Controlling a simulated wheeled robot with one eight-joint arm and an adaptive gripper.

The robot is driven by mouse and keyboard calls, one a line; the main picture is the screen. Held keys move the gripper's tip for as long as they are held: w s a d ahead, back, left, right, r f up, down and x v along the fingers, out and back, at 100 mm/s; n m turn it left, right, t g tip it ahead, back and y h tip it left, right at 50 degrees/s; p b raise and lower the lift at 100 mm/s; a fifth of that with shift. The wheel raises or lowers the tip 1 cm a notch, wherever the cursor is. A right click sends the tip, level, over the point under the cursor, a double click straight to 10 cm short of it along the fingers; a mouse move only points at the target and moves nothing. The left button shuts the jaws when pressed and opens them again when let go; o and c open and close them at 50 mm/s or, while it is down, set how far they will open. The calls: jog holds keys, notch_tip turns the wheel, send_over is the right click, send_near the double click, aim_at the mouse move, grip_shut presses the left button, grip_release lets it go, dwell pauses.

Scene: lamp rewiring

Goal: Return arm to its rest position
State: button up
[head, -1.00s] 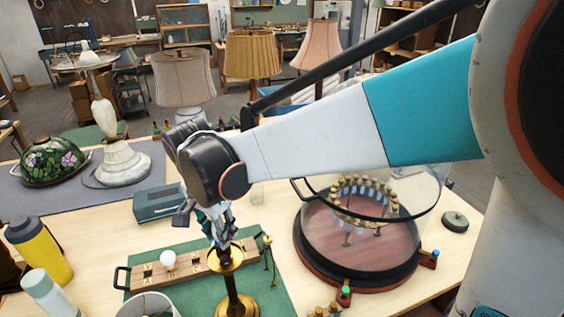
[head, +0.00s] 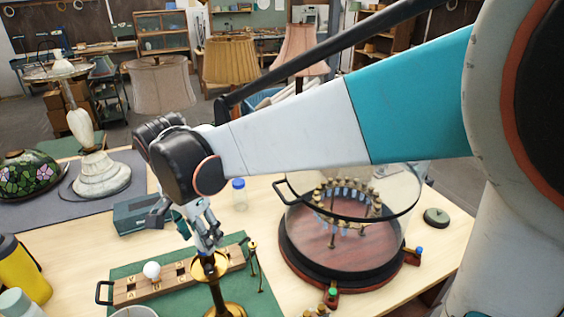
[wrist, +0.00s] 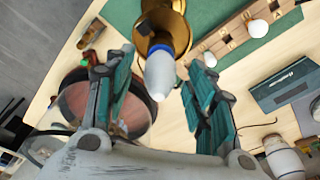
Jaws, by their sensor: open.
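My gripper (head: 206,238) hangs over the top of a brass lamp stand (head: 219,291) in the head view. In the wrist view my gripper (wrist: 158,78) has its two teal fingers spread apart. A white pointed bulb (wrist: 160,78) with a blue collar shows between them, in line with the brass stand (wrist: 165,18). I see no finger touching the bulb, but the exact gap is hard to judge. In the head view the gripper hides the bulb. My arm stretches from the right across the picture, above the bench.
A wooden rack (head: 130,290) with a round white bulb lies on the green mat (head: 262,301). A glass-covered case (head: 345,262) stands to the right. A blue-grey box (head: 135,216) and blue-capped jar (head: 239,197) are behind. Shaded lamps stand farther back.

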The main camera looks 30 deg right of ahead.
jog(key=shift+s+a+r, duration=0.15)
jog(key=shift+s+r, duration=0.05)
jog(key=shift+r, duration=1.3)
jog(key=shift+s+a+r, duration=0.1)
jog(key=shift+s+r, duration=0.05)
jog(key=shift+r, duration=1.3)
jog(key=shift+f, duration=0.1)
jog(key=f, duration=0.7)
jog(key=shift+w+d+f, duration=0.1)
jog(key=shift+w+d, duration=0.2)
jog(key=shift+d, duration=0.05)
jog(key=shift+f, duration=0.3)
jog(key=shift+n, duration=1.4)
